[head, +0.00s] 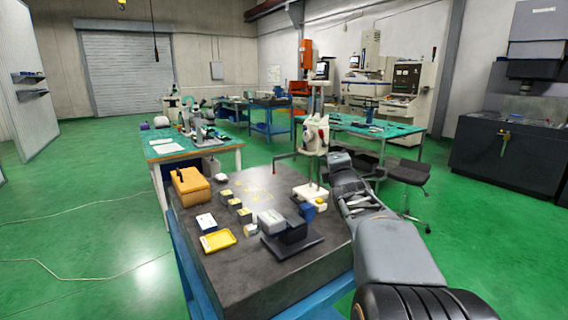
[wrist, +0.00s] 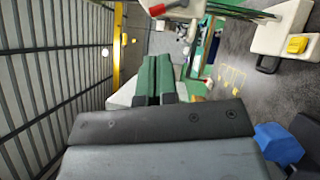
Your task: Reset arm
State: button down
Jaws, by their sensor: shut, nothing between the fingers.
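My gripper (head: 340,158) is at the end of my arm, which reaches forward over the right edge of the dark stone table (head: 262,180). In the wrist view my gripper (wrist: 155,62) shows two green-faced fingers side by side, shut against each other with nothing between them. In the head view the white measuring stand (head: 315,132) is just left of my gripper, and I cannot tell whether they touch. The stand's white base (wrist: 270,38) shows at the upper right of the wrist view, apart from the fingers.
On the stone table are an orange case (head: 187,186), a yellow tray (head: 217,240), several small blocks, a dark vice-like block (head: 293,232) and a blue piece (head: 307,212). A black stool (head: 408,172) stands right of my arm. Green floor (head: 90,210) is open at left.

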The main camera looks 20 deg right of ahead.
jog(key=s+a+f+m+g+y, duration=0.1)
jog(key=s+f+m+g, duration=0.1)
jog(key=f+m+g, duration=0.1)
jog(key=s+a+f+m+g+p, duration=0.1)
jog(key=s+a+f+m+g, duration=0.1)
jog(key=f+m, duration=0.4)
jog(key=s+a+f+m+g+y+p, duration=0.1)
jog(key=s+f+m+g, duration=0.1)
jog(key=f+m+g, duration=0.2)
jog(key=shift+s+a+f+y, duration=0.1)
jog(key=shift+f+y, duration=0.05)
jog(key=shift+f, duration=0.45)
jog(key=shift+s+a+f+y, duration=0.1)
jog(key=shift+f+y, duration=0.05)
jog(key=shift+f, duration=0.4)
jog(key=s+a+m+g+y+p, duration=0.1)
jog(key=s+a+g+y+p, duration=0.1)
jog(key=s+a+p, duration=0.2)
jog(key=s+a+m+g+y+p, duration=0.2)
jog(key=s+a, duration=0.9)
jog(key=a, duration=0.7)
jog(key=shift+f+g+y+p, duration=0.25)
jog(key=shift+g+y+p, duration=0.45)
jog(key=shift+p, duration=0.5)
jog(key=shift+d, duration=0.1)
